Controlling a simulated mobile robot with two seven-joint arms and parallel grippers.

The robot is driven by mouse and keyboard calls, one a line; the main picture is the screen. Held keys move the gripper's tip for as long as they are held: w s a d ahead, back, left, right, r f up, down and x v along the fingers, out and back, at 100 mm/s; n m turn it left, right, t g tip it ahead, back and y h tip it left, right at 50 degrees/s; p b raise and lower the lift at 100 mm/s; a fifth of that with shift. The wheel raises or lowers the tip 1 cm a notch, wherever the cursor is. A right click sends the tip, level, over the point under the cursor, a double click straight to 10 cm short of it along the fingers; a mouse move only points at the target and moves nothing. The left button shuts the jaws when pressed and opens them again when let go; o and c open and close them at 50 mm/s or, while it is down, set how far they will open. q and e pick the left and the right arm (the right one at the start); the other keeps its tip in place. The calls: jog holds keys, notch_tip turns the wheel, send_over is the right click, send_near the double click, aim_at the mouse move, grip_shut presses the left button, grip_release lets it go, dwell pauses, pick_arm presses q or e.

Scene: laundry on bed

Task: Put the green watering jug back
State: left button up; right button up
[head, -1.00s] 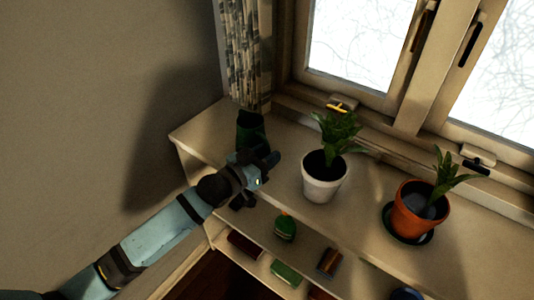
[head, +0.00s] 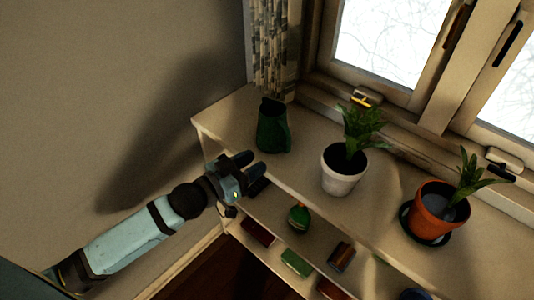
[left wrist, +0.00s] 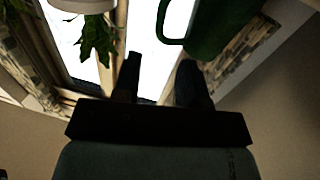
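The green watering jug (head: 272,130) stands upright on the top of the shelf unit, near its left end by the curtain. It also shows in the left wrist view, with its body (left wrist: 222,28) and looped handle at the upper right. My left gripper (head: 253,171) is at the shelf's front edge, in front of the jug and apart from it. In the left wrist view, its two fingers (left wrist: 160,80) are spread with nothing between them. My right gripper is in neither view.
A white pot (head: 343,172) with a leafy plant stands right of the jug. A terracotta pot (head: 432,213) on a dark saucer is farther right. A green bottle (head: 298,218) and several small boxes are on the lower shelves. The window is behind.

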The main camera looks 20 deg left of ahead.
pick_arm(q)
jog(key=s+d+f+n+g+y, duration=0.1)
jog(key=s+f+g+y, duration=0.1)
jog(key=s+f, duration=0.5)
jog(key=s+d+f+n+g+y, duration=0.1)
jog(key=s+f+n+g+y, duration=0.1)
jog(key=s+f, duration=0.6)
notch_tip(320, 180, down, 5)
jog(key=shift+s+f+g+y, duration=0.2)
jog(key=shift+g+y, duration=0.4)
jog(key=shift+y, duration=0.2)
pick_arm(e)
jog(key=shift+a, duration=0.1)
